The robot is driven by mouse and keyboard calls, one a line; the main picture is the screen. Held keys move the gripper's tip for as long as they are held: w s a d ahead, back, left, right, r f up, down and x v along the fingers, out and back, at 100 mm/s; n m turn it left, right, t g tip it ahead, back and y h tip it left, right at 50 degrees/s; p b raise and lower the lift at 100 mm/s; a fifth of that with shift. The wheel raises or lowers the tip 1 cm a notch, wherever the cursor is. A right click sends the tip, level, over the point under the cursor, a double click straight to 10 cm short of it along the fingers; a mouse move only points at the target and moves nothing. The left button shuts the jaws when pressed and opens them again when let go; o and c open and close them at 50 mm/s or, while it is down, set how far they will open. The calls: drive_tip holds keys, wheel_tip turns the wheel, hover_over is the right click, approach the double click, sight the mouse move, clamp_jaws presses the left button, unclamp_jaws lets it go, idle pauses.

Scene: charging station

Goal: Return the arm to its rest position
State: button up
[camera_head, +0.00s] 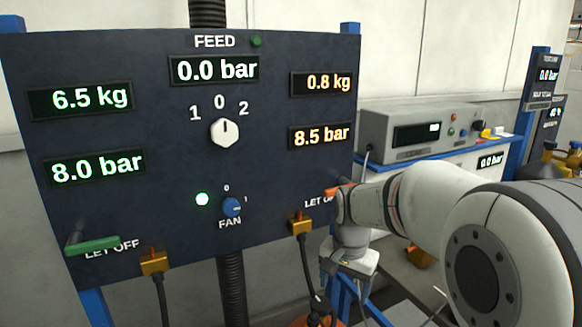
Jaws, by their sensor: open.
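My white arm (432,198) reaches in from the right edge, in front of the dark control panel (180,215). Its wrist bends down at the panel's lower right edge. My gripper (346,270) is small in view beside that edge, below the right LET OFF label. It is open, with nothing seen between its fingers; its fingertips are hard to make out. An orange lever end (333,190) shows beside the wrist, partly hidden by it. I cannot tell whether they touch.
The panel carries a white selector knob (225,132) at 0, a blue FAN knob (232,207), a green lever (92,245) and brass fittings (302,224) with hanging cables. A grey instrument box (418,132) stands on a bench behind my arm.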

drive_tip(key=s+d+r+n, duration=0.1)
drive_tip(key=s+n, duration=0.2)
drive_tip(key=s, duration=0.6)
drive_tip(key=s+d+n+t+p, duration=0.1)
drive_tip(key=s+d+n, duration=0.1)
drive_tip(key=s, duration=0.7)
drive_tip(key=shift+d+r+n+t, duration=0.15)
drive_tip(key=shift+r+n+t, duration=0.2)
drive_tip(key=shift+n, duration=0.25)
